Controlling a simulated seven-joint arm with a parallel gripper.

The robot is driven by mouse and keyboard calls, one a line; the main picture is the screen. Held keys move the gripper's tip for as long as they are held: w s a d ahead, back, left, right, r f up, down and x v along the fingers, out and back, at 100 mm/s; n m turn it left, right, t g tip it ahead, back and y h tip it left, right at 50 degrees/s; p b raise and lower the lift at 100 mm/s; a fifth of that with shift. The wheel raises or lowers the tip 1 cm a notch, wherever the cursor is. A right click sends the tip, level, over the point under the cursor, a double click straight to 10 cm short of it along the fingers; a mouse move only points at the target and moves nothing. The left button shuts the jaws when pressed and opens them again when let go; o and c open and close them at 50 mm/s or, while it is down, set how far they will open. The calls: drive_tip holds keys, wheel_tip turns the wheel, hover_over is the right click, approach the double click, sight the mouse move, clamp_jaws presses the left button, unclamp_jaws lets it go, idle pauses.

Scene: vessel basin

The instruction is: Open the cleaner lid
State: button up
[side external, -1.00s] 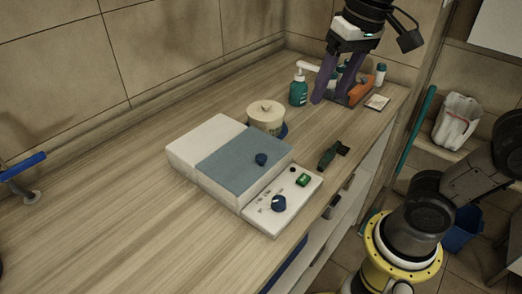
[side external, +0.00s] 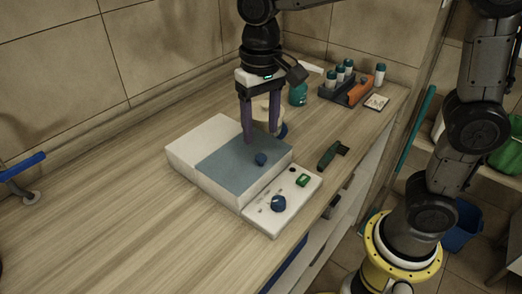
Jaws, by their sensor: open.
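The cleaner is a low white box (side external: 195,146) on the wooden counter. Its blue-grey lid (side external: 232,171) lies flat and closed on top. A sloped white control panel (side external: 285,212) with a blue dial (side external: 278,203) and a green switch (side external: 302,180) runs along the front. My gripper (side external: 259,138) points down over the rear right part of the lid, with its purple fingers apart and nothing between them.
A cream tub (side external: 262,108) stands behind the cleaner, partly hidden by my fingers. A teal pump bottle (side external: 298,94) and a dark rack (side external: 345,92) with several vials are further back. A green tool (side external: 333,154) lies right of the cleaner.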

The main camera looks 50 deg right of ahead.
sight(261, 157)
wheel_tip(261, 157, down, 7)
drive_tip(key=shift+r, duration=0.1)
idle(0.3)
clamp_jaws()
idle(1.3)
